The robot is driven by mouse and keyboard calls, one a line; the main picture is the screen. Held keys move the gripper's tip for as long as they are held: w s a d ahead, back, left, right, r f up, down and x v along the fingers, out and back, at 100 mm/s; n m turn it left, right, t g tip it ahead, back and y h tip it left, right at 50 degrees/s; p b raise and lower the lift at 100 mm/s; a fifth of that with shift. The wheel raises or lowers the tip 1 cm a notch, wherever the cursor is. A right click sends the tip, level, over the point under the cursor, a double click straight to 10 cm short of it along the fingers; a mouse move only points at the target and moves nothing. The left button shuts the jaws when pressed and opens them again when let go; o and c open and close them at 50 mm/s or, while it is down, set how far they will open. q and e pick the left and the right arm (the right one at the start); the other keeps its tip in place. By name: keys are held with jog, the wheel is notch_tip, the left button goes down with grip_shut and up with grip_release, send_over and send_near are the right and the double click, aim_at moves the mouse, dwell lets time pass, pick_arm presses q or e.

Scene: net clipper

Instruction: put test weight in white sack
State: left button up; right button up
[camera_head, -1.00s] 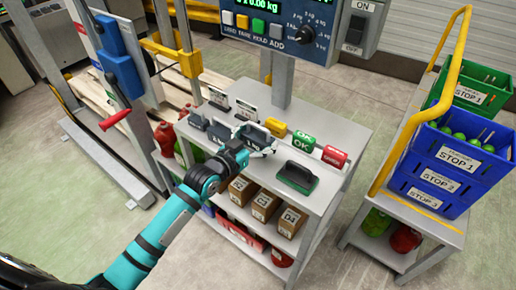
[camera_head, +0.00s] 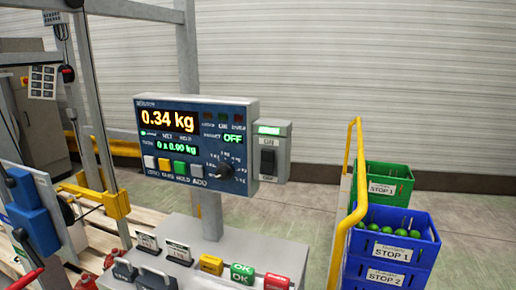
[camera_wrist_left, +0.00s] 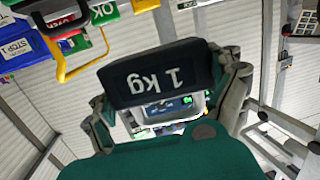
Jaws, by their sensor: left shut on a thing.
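A dark test weight marked 1 kg (camera_wrist_left: 163,78) fills the middle of the left wrist view, its text upside down. My left gripper (camera_wrist_left: 170,100) is shut on it, with a finger at each side. The left gripper is out of the head view. Dark weights with handles (camera_head: 152,278) stand at the left of the grey bench top, partly cut off by the lower edge. I cannot make out a white sack in either current view. My right gripper is not in view.
A scale display (camera_head: 195,145) reads 0.34 kg above the bench (camera_head: 215,255); a switch box (camera_head: 268,155) adjoins it. Yellow (camera_head: 211,264), green (camera_head: 242,272) and red (camera_head: 276,282) items line the bench. Blue crates (camera_head: 395,250) and a yellow rail (camera_head: 350,200) are at right.

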pick_arm(q)
jog(key=s+a+f+y, duration=0.1)
jog(key=s+a+f, duration=0.1)
jog(key=s, duration=0.8)
jog(key=w+d+m+h, duration=0.1)
jog(key=w+h, duration=0.1)
jog(key=w, duration=0.9)
jog(key=w+d+m+g+h, duration=0.1)
jog(key=w+m+h, duration=0.1)
jog(key=w, duration=1)
jog(key=shift+d+f+h, duration=0.2)
jog(key=shift+d+h, duration=0.05)
jog(key=shift+h, duration=0.45)
notch_tip(320, 180, down, 5)
jog(key=shift+f, duration=0.15)
notch_tip(320, 180, down, 4)
jog(key=shift+r+p, duration=0.1)
jog(key=shift+p, duration=0.4)
jog(key=shift+f, duration=0.2)
jog(key=shift+f, duration=0.15)
